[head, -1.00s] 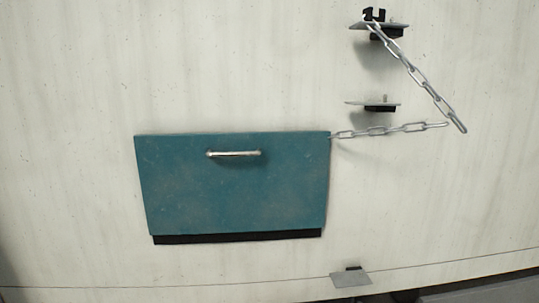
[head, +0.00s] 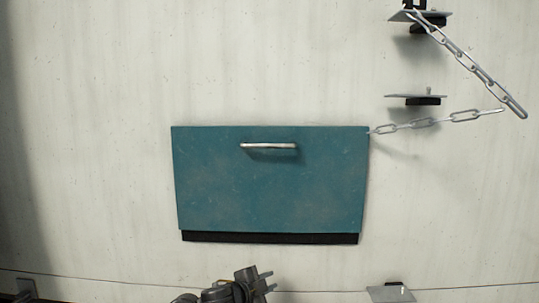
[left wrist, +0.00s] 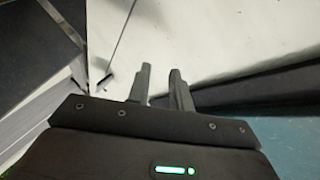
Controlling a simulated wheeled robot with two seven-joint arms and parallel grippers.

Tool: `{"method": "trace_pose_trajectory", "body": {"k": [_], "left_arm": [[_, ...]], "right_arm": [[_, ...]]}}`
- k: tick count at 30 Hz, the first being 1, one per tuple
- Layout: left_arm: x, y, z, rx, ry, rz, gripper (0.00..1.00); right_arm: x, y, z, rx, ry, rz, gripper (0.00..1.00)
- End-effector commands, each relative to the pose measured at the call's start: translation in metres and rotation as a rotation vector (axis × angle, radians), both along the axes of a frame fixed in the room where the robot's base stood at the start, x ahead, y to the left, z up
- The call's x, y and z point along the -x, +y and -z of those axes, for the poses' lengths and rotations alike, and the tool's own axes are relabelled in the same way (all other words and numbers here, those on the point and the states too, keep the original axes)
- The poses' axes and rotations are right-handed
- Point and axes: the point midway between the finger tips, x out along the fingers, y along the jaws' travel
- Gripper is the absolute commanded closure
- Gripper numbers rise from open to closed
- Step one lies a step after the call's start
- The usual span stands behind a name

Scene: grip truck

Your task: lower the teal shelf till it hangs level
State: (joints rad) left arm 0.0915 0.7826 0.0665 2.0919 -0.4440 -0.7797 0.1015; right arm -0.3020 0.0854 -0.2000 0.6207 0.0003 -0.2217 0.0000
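The teal shelf (head: 270,190) is folded up flat against the pale wall in the head view, with a black strip along its lower edge. A metal handle (head: 268,147) is fixed near its top edge. A chain (head: 470,68) runs from an upper bracket (head: 420,17) down in a loop to the shelf's top right corner. My left gripper (head: 265,280) is below the shelf, apart from it, with its fingers spread and empty. In the left wrist view its two fingers (left wrist: 160,80) also stand apart with nothing between them. My right gripper is not in view.
A second small bracket (head: 416,97) sticks out of the wall right of the shelf, and a third (head: 391,292) sits low at right. A dark fitting (head: 25,289) is at the lower left. The wall around the shelf is otherwise bare.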

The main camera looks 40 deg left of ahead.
Motion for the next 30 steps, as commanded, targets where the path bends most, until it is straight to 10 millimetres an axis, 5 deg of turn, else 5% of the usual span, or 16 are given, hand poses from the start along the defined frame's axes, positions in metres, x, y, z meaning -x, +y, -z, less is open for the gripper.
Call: {"method": "trace_pose_trajectory", "body": {"k": [1, 6, 9, 12, 16, 21, 30], "left_arm": [[-0.01, 0.012, -0.063, -0.099, -0.1, 0.046, 0.78], [0.005, 0.027, -0.228, -0.393, -0.318, 0.169, 0.78], [0.03, 0.03, -0.297, -0.543, -0.391, 0.206, 0.78], [0.054, 0.031, -0.342, -0.651, -0.428, 0.223, 0.78], [0.073, 0.032, -0.369, -0.722, -0.446, 0.229, 0.78], [0.077, 0.032, -0.377, -0.739, -0.45, 0.23, 0.78], [0.048, 0.027, -0.388, -0.732, -0.451, 0.232, 0.78]], "right_arm": [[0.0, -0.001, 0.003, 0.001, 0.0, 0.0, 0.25], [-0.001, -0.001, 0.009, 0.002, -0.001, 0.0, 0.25], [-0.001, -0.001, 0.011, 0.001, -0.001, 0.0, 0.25], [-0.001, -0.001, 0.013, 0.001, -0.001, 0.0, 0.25], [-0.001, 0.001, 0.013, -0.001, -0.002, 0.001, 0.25], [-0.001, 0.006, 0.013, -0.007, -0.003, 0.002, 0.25], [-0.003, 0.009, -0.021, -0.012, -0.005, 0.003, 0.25]]}}
